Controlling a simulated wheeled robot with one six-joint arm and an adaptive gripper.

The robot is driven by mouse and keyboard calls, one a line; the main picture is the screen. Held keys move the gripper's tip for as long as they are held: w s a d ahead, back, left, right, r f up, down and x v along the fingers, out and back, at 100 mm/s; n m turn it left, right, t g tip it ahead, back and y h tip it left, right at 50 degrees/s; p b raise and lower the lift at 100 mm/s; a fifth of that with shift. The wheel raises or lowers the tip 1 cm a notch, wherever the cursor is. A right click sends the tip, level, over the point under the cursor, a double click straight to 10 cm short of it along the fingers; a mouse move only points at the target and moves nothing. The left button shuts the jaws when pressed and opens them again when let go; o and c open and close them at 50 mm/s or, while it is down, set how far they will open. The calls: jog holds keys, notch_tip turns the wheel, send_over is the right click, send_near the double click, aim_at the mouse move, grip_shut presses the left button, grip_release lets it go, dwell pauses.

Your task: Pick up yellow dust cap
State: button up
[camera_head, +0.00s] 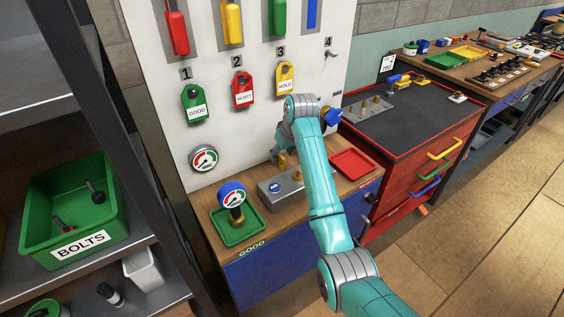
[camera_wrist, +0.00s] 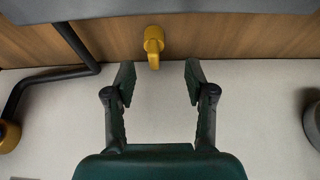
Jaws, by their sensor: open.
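The yellow dust cap (camera_wrist: 153,42) shows in the wrist view as a small rounded yellow piece against the wood bench top. It is just beyond my gripper (camera_wrist: 160,80), roughly in line with the gap between the fingertips and slightly left of centre. My gripper is open, with nothing between its fingers, and apart from the cap in the picture. In the head view, a small yellow piece (camera_head: 283,161) shows by the end of my arm, behind the grey block; the arm partly hides this area, and the fingers cannot be made out clearly.
The white tag board (camera_head: 222,138) rises behind. A dark bent pipe (camera_wrist: 48,74) lies left in the wrist view.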

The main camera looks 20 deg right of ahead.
aim_at(283, 157)
jog(key=shift+d+x, duration=0.2)
jog(key=shift+x, duration=1.1)
jog(key=shift+d+x, duration=0.2)
jog(key=shift+x, duration=1.05)
jog(key=c, duration=0.9)
